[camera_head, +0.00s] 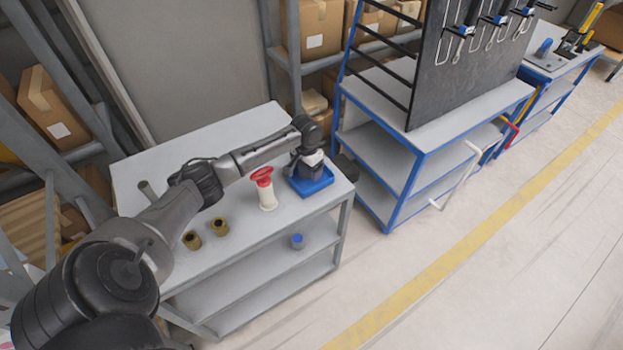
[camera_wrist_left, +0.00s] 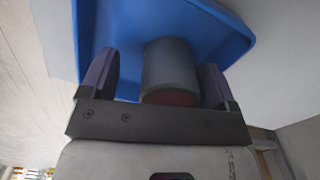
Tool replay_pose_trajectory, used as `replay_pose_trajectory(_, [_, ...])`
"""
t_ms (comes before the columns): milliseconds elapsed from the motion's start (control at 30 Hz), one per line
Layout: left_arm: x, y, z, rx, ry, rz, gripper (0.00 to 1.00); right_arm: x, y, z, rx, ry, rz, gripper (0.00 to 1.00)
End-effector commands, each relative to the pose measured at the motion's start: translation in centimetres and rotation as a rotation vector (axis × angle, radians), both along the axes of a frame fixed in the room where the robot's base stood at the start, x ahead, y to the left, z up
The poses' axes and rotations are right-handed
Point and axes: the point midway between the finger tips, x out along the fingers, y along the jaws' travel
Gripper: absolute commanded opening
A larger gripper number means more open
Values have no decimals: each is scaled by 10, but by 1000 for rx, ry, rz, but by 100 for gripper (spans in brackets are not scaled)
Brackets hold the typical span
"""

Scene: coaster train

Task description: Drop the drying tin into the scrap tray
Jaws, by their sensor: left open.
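The drying tin is a plain grey cylinder (camera_wrist_left: 170,70) with a dull red end, seen in the left wrist view between my left gripper's fingers. The blue scrap tray (camera_head: 313,187) sits at the right end of the grey table. It fills the area behind the tin in the left wrist view (camera_wrist_left: 225,35). My left gripper (camera_wrist_left: 156,65) is open, with a gap between one finger and the tin; the other finger is close to it. In the head view my left gripper (camera_head: 306,165) is over the tray and hides most of the tin. My right gripper is not in view.
A red-topped white object (camera_head: 265,188) stands just left of the tray on the grey table (camera_head: 235,135). Two olive-brown cylinders (camera_head: 219,226) stand near its front edge. A blue-framed workbench (camera_head: 440,130) stands to the right.

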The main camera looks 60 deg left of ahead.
Motion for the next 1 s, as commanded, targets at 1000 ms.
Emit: replay_pose_trajectory(1000, [0,0,131,0,-1,-1,83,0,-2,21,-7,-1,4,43])
